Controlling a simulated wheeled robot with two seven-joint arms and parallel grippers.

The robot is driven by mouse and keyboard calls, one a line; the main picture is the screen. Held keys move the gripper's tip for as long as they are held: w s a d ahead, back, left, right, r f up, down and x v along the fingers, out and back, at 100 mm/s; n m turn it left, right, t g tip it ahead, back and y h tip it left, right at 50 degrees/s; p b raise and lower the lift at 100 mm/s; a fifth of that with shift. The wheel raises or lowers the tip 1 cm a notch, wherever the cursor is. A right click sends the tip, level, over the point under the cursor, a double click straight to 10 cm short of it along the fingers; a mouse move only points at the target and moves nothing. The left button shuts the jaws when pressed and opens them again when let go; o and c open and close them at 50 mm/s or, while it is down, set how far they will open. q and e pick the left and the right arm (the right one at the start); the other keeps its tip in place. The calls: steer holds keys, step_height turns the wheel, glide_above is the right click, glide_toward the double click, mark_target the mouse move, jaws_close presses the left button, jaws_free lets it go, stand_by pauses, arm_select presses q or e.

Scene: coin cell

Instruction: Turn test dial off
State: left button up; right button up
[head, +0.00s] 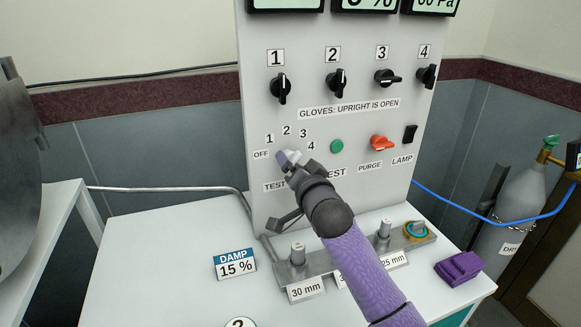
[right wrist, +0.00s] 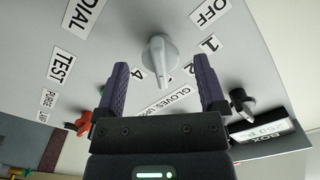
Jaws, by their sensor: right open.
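The test dial (right wrist: 158,55) is a light grey knob on the panel. In the right wrist view its raised grip points down the picture, between the "1" label (right wrist: 210,45) and the "4" label (right wrist: 137,73); I cannot tell the exact number. The "OFF" label (right wrist: 208,12) is at upper right there. My right gripper (head: 290,158) is at the dial in the head view and mostly covers it. In the right wrist view its purple fingers (right wrist: 160,80) are open, one to each side of the dial, with no visible grip on it. My left gripper is not in view.
Black glove knobs (head: 281,88) line the panel above. A green button (head: 337,146), an orange purge knob (head: 381,142) and a black lamp switch (head: 410,133) are to the right.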

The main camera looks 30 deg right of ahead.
steer(key=shift+x, duration=0.85)
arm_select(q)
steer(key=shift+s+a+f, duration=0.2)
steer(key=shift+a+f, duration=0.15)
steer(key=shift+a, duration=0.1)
arm_select(e)
steer(key=shift+w, duration=0.2)
